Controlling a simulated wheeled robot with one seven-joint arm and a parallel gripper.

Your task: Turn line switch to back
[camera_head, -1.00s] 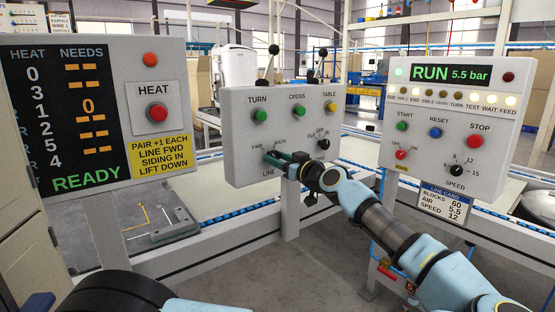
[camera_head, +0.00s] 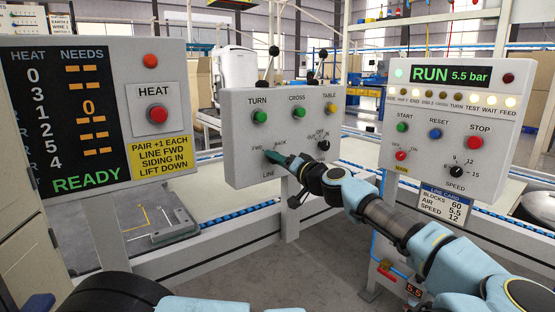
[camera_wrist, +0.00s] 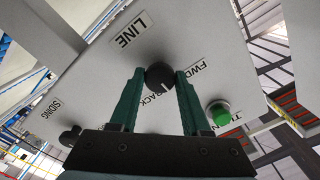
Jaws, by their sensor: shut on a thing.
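The LINE switch is a round black knob (camera_wrist: 160,75) on the front of the grey middle panel (camera_head: 240,104). FWD is printed at its upper left and BACK at its upper right in the head view. My gripper (camera_wrist: 160,80) has its two green fingers on opposite sides of the knob and is shut on it. In the head view my gripper (camera_head: 275,157) hides the knob. In the wrist view a small white mark shows at the knob's edge on the BACK label's side; I cannot tell its exact setting.
The HEAT panel (camera_head: 155,80) stands left, the RUN panel (camera_head: 455,150) right.

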